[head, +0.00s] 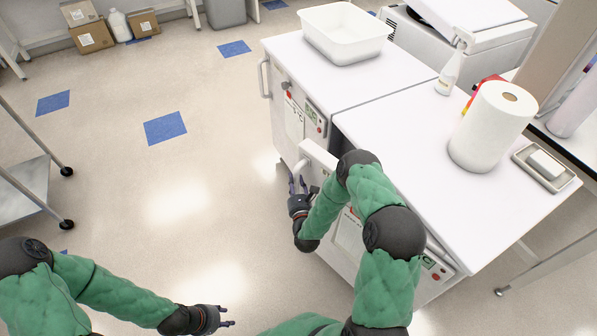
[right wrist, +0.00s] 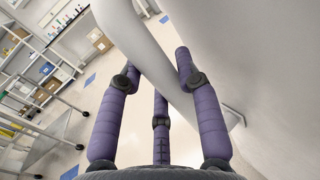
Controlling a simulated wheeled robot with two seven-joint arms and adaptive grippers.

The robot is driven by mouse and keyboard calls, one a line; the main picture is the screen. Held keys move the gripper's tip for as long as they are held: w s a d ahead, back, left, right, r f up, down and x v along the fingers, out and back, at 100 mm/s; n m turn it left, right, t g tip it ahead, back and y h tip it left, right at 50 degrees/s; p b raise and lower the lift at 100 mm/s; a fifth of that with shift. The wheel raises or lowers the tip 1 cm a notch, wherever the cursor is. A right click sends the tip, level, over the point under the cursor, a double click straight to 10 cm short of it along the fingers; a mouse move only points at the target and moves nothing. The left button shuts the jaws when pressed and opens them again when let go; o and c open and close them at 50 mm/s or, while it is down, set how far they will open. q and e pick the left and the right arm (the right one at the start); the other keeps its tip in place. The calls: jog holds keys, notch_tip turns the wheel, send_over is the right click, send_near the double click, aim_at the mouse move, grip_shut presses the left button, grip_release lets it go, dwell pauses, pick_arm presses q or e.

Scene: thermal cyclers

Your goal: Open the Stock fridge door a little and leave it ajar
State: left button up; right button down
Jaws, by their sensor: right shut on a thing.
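Two white under-counter fridges stand side by side; I cannot read a name on either. The nearer fridge's door (head: 318,154) sticks out from the cabinet front at its left end, so it looks slightly ajar; my right arm hides much of it. My right gripper (head: 298,185) is shut on the white door handle (head: 301,169) at that end. In the right wrist view, the purple fingers of the right gripper (right wrist: 160,75) lie on both sides of the white handle (right wrist: 135,35). My left gripper (head: 226,316) is open and empty, low over the floor.
The farther fridge (head: 297,110) has its own handle (head: 265,78) and looks closed. A wheeled cart (head: 25,190) is at left. The floor before the fridges is clear.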

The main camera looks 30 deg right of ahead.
jog(key=s+a+n+y, duration=0.2)
jog(key=s+a, duration=0.4)
jog(key=a, duration=0.4)
jog(key=shift+a+t+y+p, duration=0.4)
jog(key=shift+y, duration=0.4)
jog(key=c, duration=0.8)
grip_release()
jog(key=shift+c, duration=0.2)
jog(key=shift+s, duration=0.1)
jog(key=s, duration=1.1)
jog(key=shift+s+a, duration=0.4)
jog(key=shift+a, duration=0.05)
jog(key=shift+n, duration=0.3)
